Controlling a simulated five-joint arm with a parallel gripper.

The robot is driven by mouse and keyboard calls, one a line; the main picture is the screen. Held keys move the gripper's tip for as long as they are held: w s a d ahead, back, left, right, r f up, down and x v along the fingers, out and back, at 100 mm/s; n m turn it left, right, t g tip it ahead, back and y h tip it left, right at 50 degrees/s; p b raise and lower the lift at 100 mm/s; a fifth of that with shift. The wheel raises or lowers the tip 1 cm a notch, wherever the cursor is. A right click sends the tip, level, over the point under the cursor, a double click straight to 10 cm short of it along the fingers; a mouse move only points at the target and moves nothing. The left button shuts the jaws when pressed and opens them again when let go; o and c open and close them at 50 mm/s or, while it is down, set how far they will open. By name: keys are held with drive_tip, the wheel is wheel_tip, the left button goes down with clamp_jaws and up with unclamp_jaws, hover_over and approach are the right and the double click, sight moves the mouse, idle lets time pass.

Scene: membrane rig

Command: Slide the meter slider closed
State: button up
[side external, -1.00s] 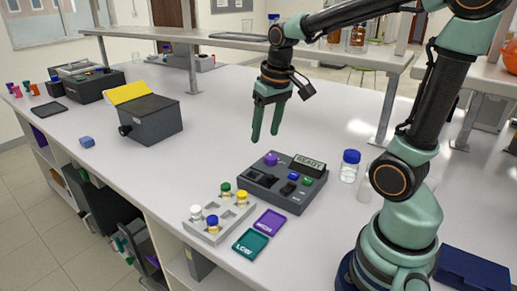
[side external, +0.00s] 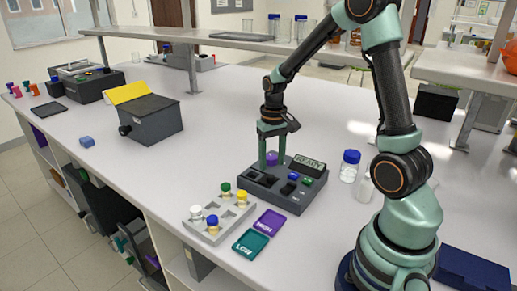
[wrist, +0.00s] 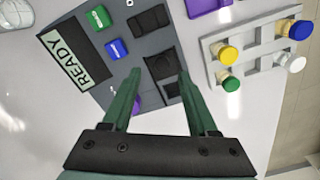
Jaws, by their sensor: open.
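The grey meter box (side external: 290,202) sits on the bench, its display reading READY. It also shows in the wrist view (wrist: 125,50), with a dark slot holding a black slider block (wrist: 161,67) and a second black control (wrist: 150,20) near it. A purple knob (side external: 271,158) is on its far side, partly hidden by my left finger in the wrist view. My gripper (side external: 272,166) is open and empty, pointing down over the far-left part of the meter. In the wrist view its fingertips (wrist: 160,74) lie either side of the slot. Whether they touch the meter I cannot tell.
A grey rack (side external: 205,233) with several capped vials stands close in front of the meter. Purple (side external: 270,223) and teal (side external: 250,243) cards lie beside it. A blue-capped bottle (side external: 349,167) stands to the right.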

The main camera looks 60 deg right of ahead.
sight(271, 175)
drive_tip(key=shift+f, duration=2.2)
clamp_jaws()
drive_tip(key=shift+w+d, duration=0.1)
